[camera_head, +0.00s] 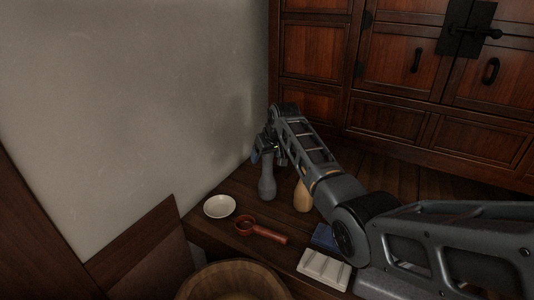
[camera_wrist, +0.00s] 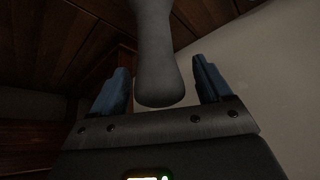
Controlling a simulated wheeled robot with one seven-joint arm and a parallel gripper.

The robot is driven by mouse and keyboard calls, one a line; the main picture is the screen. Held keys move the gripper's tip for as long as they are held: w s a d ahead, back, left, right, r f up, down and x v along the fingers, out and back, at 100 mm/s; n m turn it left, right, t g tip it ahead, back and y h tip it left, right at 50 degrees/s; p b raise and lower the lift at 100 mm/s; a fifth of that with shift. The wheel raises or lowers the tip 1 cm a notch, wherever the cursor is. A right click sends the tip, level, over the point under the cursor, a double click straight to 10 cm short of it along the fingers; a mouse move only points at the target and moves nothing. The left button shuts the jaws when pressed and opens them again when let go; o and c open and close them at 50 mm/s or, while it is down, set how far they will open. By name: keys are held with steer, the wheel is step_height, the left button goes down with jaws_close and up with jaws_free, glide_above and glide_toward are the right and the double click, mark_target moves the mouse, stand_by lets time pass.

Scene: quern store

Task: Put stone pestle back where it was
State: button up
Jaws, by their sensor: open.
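The stone pestle (camera_head: 267,182) is grey and stands upright on the dark wooden surface near the wall. In the wrist view the pestle (camera_wrist: 157,70) lies between the two blue fingers of my gripper (camera_wrist: 165,88), with a gap on both sides. In the head view my gripper (camera_head: 268,152) is at the pestle's upper part, and its fingers are partly hidden by my arm. The gripper is open and does not visibly hold the pestle.
A white dish (camera_head: 219,206), a red-handled strainer-like tool (camera_head: 262,231), a tan bottle-shaped object (camera_head: 302,196), a blue block (camera_head: 325,237) and a white ridged tray (camera_head: 324,269) stand nearby. A wooden tub (camera_head: 232,283) is in front. The wall (camera_head: 130,90) is close behind.

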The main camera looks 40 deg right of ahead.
steer(key=p+v, duration=0.4)
steer(key=v, duration=0.8)
